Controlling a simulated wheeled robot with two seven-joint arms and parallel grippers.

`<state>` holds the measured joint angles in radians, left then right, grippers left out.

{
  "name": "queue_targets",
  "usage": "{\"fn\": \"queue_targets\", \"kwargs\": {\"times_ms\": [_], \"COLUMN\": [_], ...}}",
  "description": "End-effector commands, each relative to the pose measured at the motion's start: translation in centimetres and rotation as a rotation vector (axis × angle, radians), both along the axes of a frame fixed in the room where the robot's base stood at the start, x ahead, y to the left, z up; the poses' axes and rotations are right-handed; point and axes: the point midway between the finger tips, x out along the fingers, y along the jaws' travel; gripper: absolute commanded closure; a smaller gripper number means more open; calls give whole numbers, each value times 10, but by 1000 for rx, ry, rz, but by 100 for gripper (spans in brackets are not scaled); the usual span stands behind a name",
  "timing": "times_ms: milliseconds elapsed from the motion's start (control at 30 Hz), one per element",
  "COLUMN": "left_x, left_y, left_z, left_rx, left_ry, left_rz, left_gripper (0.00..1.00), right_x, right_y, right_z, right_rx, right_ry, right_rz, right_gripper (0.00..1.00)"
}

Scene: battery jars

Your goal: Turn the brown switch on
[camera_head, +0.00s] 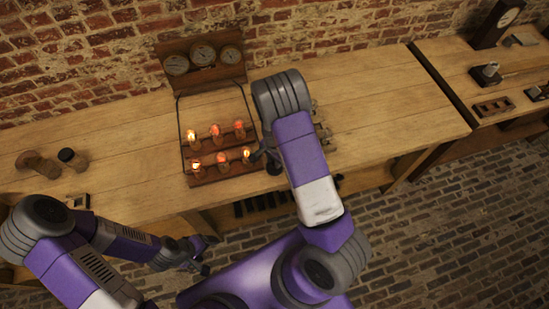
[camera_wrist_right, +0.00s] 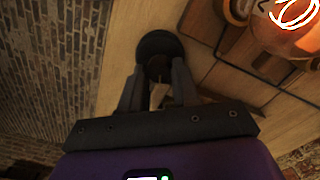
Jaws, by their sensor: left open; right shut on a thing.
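My right gripper (camera_head: 268,160) is at the front table edge, just right of the lamp board; my arm partly covers it. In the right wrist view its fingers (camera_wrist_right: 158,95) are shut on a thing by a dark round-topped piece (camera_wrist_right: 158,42). A pale strip shows between the fingers. I cannot tell whether this is the brown switch; no brown switch is clearly recognisable. The lamp board (camera_head: 210,178) carries two rows of bulbs, several glowing orange or red. My left gripper (camera_head: 205,256) is open and empty, in front of the table, below its edge.
Three round gauges (camera_head: 203,57) stand on a wooden panel behind the lamp board. A brown wooden piece (camera_head: 38,164) and a black-topped cylinder (camera_head: 72,159) are at the left. Small jars (camera_head: 322,135) are partly hidden behind my right arm. The table's right part (camera_head: 400,100) is clear.

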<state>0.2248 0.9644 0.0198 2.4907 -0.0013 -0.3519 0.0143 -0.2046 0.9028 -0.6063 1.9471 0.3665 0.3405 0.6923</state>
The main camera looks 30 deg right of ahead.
Motion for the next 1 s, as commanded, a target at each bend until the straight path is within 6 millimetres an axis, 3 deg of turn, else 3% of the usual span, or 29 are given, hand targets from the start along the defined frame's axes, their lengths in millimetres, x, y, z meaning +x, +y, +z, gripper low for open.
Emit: {"fn": "queue_targets", "kwargs": {"times_ms": [433,1000], "left_x": [0,0], "left_y": [0,0], "left_z": [12,15], "left_rx": [0,0], "left_ry": [0,0], "left_rz": [0,0], "left_gripper": [22,22], "right_x": [0,0], "right_y": [0,0], "right_z": [1,0], "right_rx": [0,0], "right_ry": [1,0], "right_rz": [-299,-379], "right_gripper": [100,100]}}
